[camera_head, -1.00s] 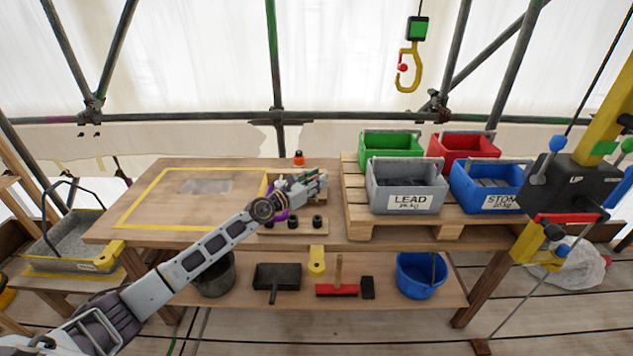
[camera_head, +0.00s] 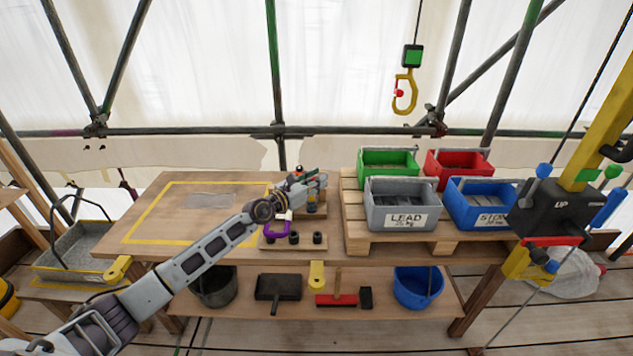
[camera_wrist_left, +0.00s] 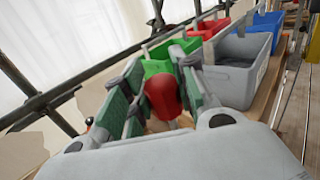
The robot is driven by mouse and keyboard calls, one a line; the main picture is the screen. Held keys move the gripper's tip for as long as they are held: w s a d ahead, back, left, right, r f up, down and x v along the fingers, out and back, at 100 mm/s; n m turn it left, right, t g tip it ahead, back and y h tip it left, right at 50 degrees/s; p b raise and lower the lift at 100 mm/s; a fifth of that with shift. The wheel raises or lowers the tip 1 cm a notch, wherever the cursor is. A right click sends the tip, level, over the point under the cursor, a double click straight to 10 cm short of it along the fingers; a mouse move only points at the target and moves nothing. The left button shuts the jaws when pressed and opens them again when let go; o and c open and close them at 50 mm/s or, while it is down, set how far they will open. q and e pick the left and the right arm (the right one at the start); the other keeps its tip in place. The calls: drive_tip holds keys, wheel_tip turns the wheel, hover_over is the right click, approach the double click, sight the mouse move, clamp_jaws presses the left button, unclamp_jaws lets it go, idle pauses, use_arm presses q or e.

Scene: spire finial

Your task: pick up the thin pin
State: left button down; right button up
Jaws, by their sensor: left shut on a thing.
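My left gripper (camera_head: 318,181) is over the right part of the wooden workbench, near a small wooden block with black sockets (camera_head: 293,240). In the left wrist view its green-padded fingers (camera_wrist_left: 160,92) are shut on a piece with a rounded red head (camera_wrist_left: 163,97), which I take to be the thin pin. The pin's lower part is hidden by the fingers and wrist. My right gripper is not in view.
A purple loop (camera_head: 276,228) stands by the socket block. To the right, a pallet (camera_head: 356,237) carries a grey LEAD bin (camera_head: 404,212), and green, red and blue bins. A yellow hook (camera_head: 405,92) hangs above. The yellow-outlined left part of the bench (camera_head: 165,220) is mostly clear.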

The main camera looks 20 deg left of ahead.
use_arm(q)
wheel_tip(320, 180, up, 2)
drive_tip(key=shift+p, duration=0.55)
wheel_tip(320, 180, up, 4)
drive_tip(key=shift+r+p, duration=0.1)
drive_tip(key=shift+p, duration=1.15)
drive_tip(key=shift+r+p, duration=0.35)
drive_tip(key=shift+r, duration=0.75)
drive_tip(key=shift+f, duration=0.15)
